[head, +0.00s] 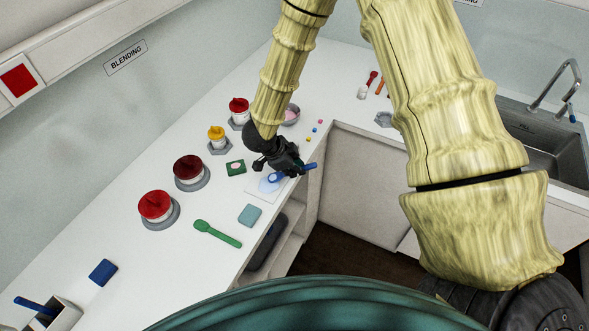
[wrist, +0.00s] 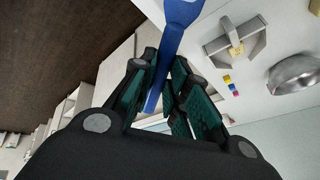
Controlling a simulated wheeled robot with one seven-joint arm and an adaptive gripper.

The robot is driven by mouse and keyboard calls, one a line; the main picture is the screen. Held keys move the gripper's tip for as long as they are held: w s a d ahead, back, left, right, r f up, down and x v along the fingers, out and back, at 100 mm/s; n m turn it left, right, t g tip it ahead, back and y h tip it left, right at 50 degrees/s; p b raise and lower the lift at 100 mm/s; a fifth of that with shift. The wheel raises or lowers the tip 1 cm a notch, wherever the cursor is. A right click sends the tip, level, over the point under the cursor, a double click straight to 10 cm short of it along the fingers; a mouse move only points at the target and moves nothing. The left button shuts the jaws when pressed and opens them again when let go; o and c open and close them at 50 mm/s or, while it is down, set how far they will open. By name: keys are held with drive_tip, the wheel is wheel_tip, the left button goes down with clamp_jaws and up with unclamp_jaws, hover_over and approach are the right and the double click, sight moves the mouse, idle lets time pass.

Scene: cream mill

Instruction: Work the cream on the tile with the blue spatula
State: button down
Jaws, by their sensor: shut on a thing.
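My gripper (head: 288,168) is over the right edge of the white tile (head: 254,192), beside the counter's front edge. It is shut on the blue spatula (head: 310,166), whose one end sticks out to the right of the fingers. The spatula's rounded end (head: 274,178) shows left of the fingers, low over the tile; I cannot tell whether it touches. A pale blue patch of cream (head: 265,186) lies on the tile, partly hidden by the spatula and gripper. In the wrist view the spatula (wrist: 172,48) runs between the dark green finger pads (wrist: 165,85).
Red-lidded jars (head: 156,206) and a yellow-topped jar (head: 216,134) stand along the wall side. A green spatula (head: 217,233), a teal block (head: 249,215) and a blue block (head: 103,272) lie nearer the front. A bowl (head: 291,115) stands behind my gripper. The sink (head: 545,145) is at right.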

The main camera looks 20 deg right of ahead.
drive_tip(key=shift+r, duration=2.4)
